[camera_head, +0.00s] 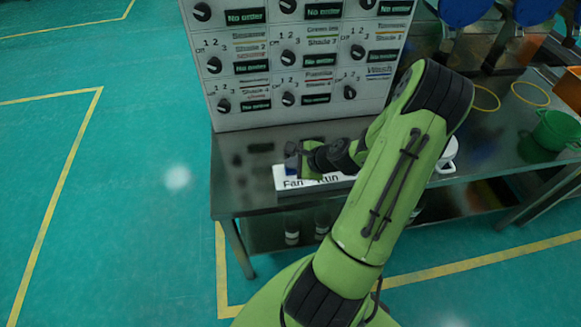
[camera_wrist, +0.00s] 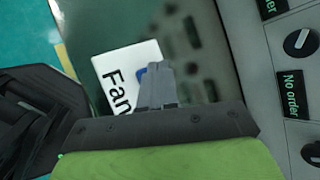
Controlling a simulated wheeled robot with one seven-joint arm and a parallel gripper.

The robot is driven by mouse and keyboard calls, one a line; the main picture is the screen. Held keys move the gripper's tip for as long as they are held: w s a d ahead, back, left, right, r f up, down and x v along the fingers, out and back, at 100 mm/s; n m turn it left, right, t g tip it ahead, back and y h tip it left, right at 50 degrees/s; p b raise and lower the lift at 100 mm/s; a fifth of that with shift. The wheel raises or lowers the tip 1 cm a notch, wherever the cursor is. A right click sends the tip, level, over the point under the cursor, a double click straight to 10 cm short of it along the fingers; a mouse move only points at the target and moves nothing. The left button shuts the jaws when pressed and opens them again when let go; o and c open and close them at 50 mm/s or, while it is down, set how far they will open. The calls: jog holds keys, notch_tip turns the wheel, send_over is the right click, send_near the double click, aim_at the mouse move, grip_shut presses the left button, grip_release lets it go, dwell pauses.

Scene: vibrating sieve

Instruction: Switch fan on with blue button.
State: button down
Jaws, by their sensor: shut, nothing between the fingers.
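A white panel (camera_head: 328,180) marked "Fan" and "Run" lies on the metal table below the knob panel. Its "Fan" end (camera_wrist: 118,88) also shows in the wrist view. A small part of the blue button (camera_wrist: 142,74) shows beside my gripper's fingers; the rest is hidden behind them. My gripper (camera_wrist: 157,70) is shut and empty, with its fingertips over the button's edge in the wrist view. I cannot tell whether they touch it. In the head view my gripper (camera_head: 291,163) is at the panel's left end, and my arm covers part of the panel.
A white panel with knobs and green displays (camera_head: 268,75) stands at the back of the metal table (camera_head: 238,196). A green bucket (camera_head: 556,131), an orange bin (camera_head: 569,88) and yellow rings (camera_head: 530,94) are at the right. The table's left end is clear.

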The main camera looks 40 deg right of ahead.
aim_at(293, 170)
jog(key=shift+f, duration=0.15)
dwell(0.3)
jog(key=shift+r+p, duration=0.85)
jog(key=shift+r, duration=0.1)
notch_tip(293, 170, up, 5)
jog(key=p, duration=0.4)
jog(key=shift+p, duration=0.3)
